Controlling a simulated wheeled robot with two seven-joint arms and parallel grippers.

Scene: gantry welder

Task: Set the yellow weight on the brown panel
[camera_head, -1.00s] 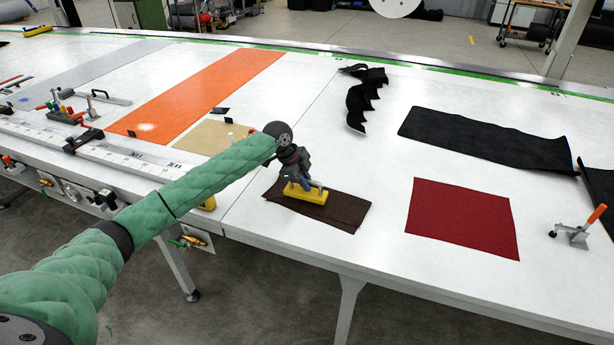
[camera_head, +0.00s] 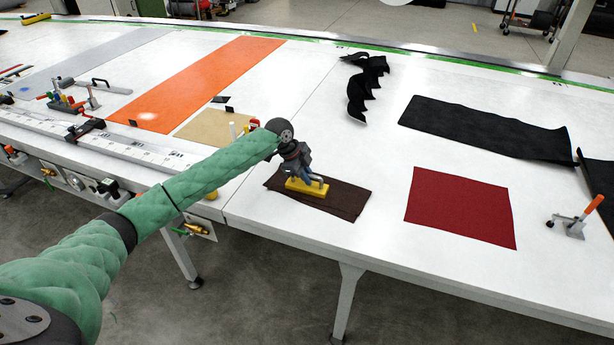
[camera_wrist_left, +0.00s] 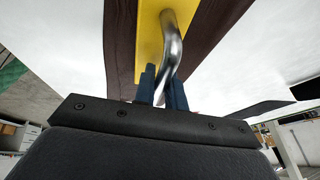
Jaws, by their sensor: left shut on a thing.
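The yellow weight (camera_head: 305,188) is a flat yellow block with a metal handle, seen over the brown panel (camera_head: 345,204) in the head view. The brown panel lies flat on the white table near its front edge. My left gripper (camera_head: 311,178) is shut on the weight's handle from above. In the left wrist view the blue fingers (camera_wrist_left: 163,90) close around the bent metal handle (camera_wrist_left: 172,45), with the yellow block (camera_wrist_left: 148,40) and brown panel (camera_wrist_left: 120,50) beyond. I cannot tell whether the block's underside touches the panel. My right gripper is not in view.
A dark red panel (camera_head: 461,207) lies to the right, with a black sheet (camera_head: 480,135) behind it. A toggle clamp (camera_head: 575,220) stands at the far right. A tan panel (camera_head: 215,127) and an orange strip (camera_head: 205,85) lie to the left. White table is bare around the brown panel.

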